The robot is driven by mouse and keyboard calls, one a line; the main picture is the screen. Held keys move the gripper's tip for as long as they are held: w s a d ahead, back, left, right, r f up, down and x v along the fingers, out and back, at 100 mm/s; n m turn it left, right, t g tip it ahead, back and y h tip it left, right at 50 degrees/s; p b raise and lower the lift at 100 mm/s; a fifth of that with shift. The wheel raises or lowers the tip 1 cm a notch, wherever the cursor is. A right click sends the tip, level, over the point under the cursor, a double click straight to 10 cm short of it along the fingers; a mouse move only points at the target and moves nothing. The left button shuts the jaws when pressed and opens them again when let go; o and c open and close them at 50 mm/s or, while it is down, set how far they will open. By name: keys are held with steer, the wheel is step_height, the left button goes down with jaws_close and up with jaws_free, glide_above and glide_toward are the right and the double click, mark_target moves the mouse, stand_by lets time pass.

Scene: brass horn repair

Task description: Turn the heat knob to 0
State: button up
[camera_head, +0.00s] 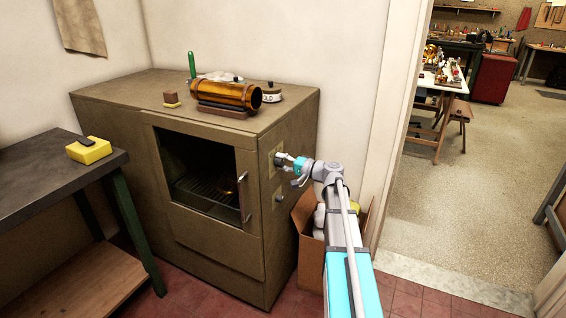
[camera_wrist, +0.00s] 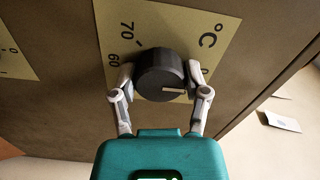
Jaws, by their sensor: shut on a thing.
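The heat knob (camera_wrist: 158,74) is a round dark knob with a pale pointer line, on a yellow dial plate (camera_wrist: 185,28) marked °C, with 60 and 70 readable. In the wrist view the pointer line points to the right. My gripper (camera_wrist: 160,82) has one finger on each side of the knob and is shut on it. Some dial marks are hidden behind the knob and fingers.
A second yellow plate (camera_wrist: 14,56) is to the left in the wrist view. Below my gripper is a small knob (camera_head: 280,199). A cardboard box (camera_head: 307,238) stands right of the oven, under my arm. A dark table (camera_head: 40,160) stands at left.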

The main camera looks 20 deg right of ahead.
steer(key=shift+w, duration=0.1)
steer(key=o, duration=1.1)
steer(key=shift+o, duration=0.2)
steer(key=shift+s+d, duration=0.35)
steer(key=shift+s, duration=0.2)
steer(key=v, duration=1)
steer(key=shift+s+d, duration=0.3)
